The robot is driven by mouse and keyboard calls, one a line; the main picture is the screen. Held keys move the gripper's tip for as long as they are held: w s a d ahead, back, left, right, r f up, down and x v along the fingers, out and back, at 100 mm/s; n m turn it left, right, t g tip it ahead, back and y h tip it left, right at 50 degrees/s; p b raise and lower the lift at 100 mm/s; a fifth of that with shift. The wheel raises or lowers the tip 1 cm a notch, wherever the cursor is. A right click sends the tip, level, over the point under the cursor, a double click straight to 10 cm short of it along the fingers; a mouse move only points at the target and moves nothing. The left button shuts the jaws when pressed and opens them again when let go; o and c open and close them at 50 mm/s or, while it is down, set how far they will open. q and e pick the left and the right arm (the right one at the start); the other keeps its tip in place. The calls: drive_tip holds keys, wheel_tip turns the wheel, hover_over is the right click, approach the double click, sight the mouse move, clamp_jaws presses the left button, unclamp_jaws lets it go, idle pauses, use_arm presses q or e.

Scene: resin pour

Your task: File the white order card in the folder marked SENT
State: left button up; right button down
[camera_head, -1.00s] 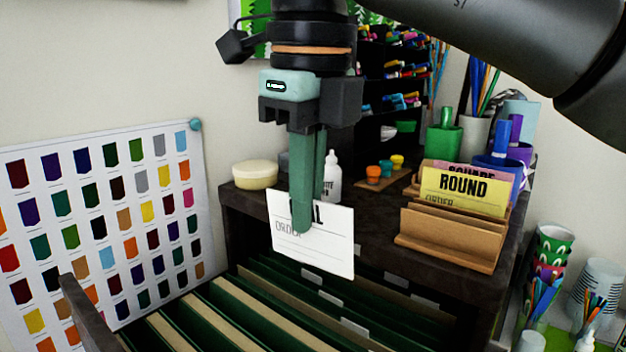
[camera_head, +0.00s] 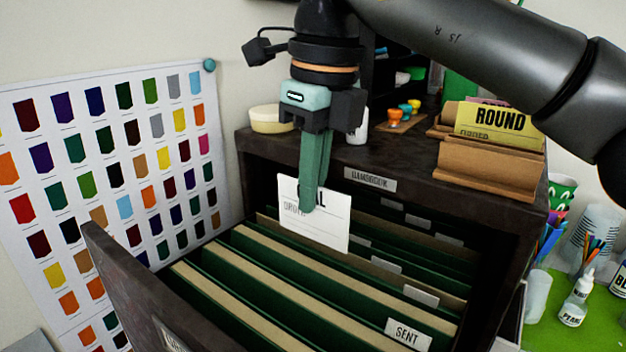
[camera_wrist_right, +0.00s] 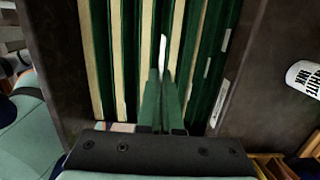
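The white order card (camera_head: 322,222) hangs below my right gripper (camera_head: 311,205), which is shut on its upper edge. Its print ends in "AL"; the fingers hide the rest. The card is above the open drawer's folders, near the drawer's back half. In the right wrist view the card (camera_wrist_right: 163,50) shows edge-on as a thin white strip beyond the fingertips (camera_wrist_right: 162,78). The folder tab marked SENT (camera_head: 408,334) is at the front right of the drawer, nearer the camera than the card. My left gripper is not in view.
The open drawer's front (camera_head: 140,285) rises at the left. The dark cabinet (camera_head: 400,165) stands behind, with a wooden card holder (camera_head: 488,168) holding a yellow ROUND card on top. Green folders with cream dividers (camera_head: 300,265) fill the drawer. A colour chart hangs at left.

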sight(313, 239)
drive_tip(key=shift+f+b, duration=2.55)
drive_tip(key=shift+b, duration=0.1)
drive_tip(key=shift+f+b, duration=0.4)
drive_tip(key=shift+f, duration=0.35)
drive_tip(key=shift+f+b, duration=0.3)
drive_tip(key=shift+b, duration=0.1)
drive_tip(key=shift+f+b, duration=0.45)
drive_tip(key=shift+f, duration=0.3)
drive_tip(key=shift+f+b, duration=0.3)
drive_tip(key=shift+f, duration=0.3)
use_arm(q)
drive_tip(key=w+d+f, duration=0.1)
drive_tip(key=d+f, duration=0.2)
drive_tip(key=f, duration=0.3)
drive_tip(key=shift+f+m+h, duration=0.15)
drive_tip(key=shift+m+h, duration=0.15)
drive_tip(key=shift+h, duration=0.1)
